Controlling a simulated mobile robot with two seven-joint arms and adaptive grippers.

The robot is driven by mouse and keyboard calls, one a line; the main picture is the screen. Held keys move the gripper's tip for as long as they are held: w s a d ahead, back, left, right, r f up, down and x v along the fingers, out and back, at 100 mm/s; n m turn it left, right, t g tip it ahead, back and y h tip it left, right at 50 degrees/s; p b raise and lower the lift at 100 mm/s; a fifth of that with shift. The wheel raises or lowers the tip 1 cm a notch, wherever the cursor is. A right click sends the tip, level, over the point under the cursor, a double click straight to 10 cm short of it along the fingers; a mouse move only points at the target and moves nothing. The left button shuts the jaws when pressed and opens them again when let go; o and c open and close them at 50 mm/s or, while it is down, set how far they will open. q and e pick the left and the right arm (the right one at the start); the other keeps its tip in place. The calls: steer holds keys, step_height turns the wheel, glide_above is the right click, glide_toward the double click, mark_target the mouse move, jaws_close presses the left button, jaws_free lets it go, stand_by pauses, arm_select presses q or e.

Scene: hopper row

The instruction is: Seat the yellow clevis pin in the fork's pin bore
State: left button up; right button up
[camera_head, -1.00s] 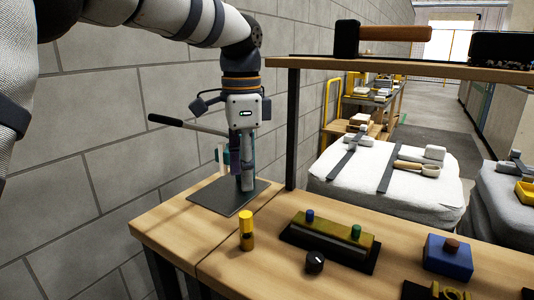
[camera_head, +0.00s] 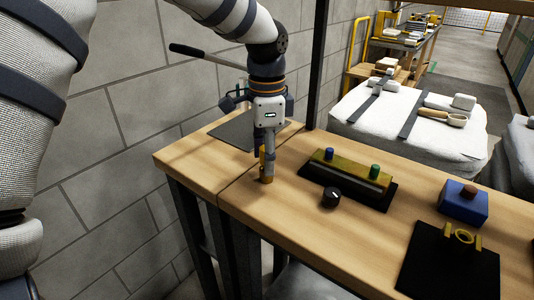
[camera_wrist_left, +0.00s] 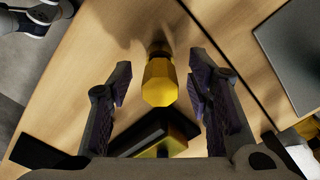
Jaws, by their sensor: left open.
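The yellow clevis pin (camera_head: 268,176) stands upright on the wooden table, mostly covered by my left gripper (camera_head: 266,158) in the head view. In the left wrist view, the pin (camera_wrist_left: 159,84) stands between the two open fingers of my left gripper (camera_wrist_left: 160,90), with a gap on each side. The yellow fork (camera_head: 462,238) stands on a black base plate (camera_head: 445,268) at the table's right front. At this size I cannot make out its pin bore clearly. My right gripper is out of view.
An olive block (camera_head: 345,172) with blue and green pegs lies on a black plate, right of the pin. A black knob (camera_head: 332,197) and a blue block (camera_head: 461,203) stand nearby. A dark plate (camera_head: 236,131) lies behind the gripper. A dark post (camera_head: 316,70) rises at the back.

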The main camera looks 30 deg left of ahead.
arm_select(q)
jaws_close()
steer(key=c, duration=0.7)
jaws_free()
jaws_close()
steer(key=shift+r, duration=0.15)
steer(key=shift+r+p, duration=0.4)
steer(key=shift+r, duration=1)
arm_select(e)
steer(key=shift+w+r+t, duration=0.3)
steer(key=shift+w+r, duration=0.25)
arm_select(q)
steer(key=shift+r, duration=1.5)
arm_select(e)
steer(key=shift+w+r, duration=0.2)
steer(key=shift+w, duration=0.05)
